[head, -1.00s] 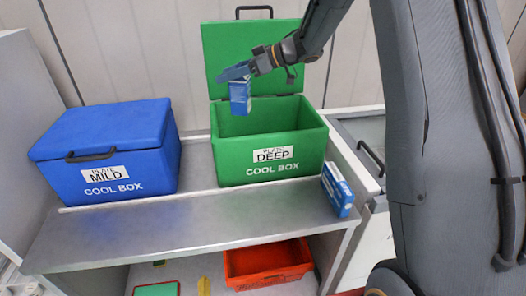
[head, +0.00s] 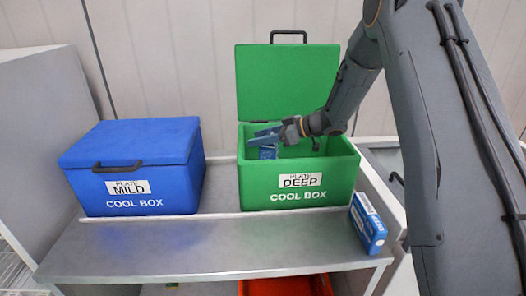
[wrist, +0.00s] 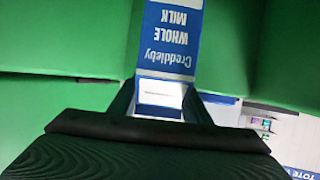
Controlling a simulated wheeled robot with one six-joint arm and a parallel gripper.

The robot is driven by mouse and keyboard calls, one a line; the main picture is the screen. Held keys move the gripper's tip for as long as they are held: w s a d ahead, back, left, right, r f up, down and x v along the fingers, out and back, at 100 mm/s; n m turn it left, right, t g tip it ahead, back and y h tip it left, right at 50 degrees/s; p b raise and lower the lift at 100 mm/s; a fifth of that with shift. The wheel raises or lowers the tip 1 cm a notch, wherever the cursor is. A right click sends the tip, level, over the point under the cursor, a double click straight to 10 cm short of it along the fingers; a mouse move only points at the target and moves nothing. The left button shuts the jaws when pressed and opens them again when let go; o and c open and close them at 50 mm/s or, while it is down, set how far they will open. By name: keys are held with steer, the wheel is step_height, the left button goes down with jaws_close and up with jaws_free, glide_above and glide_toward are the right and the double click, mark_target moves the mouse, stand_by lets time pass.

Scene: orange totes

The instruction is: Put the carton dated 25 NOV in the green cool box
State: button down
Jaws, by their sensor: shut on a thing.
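The green cool box (head: 251,186) stands on the steel bench with its lid raised; its front label reads "PLATE DEEP". My gripper (head: 266,138) is at the mouth of the green box, over its left half. It is shut on a blue and white carton (head: 268,152), partly hidden by the box's front wall. In the wrist view the held carton (wrist: 172,40) reads "Creddleby WHOLE MILK" upside down, with green walls around it. No date is readable on it. A second blue and white carton (head: 368,224) stands on the bench at the right, beside the green box.
A blue cool box (head: 135,168) with a shut lid and a "PLATE MILD" label stands to the left. The steel bench (head: 215,243) is clear in front of both boxes. An orange tote (head: 287,286) sits below the bench.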

mark_target(277, 145)
steer(key=shift+f+p, duration=0.5)
steer(key=shift+f, duration=1.75)
steer(key=c, duration=1)
jaws_free()
steer(key=b+v, duration=0.2)
steer(key=v, duration=0.5)
steer(key=shift+s+d, duration=0.15)
steer(key=shift+d, duration=0.1)
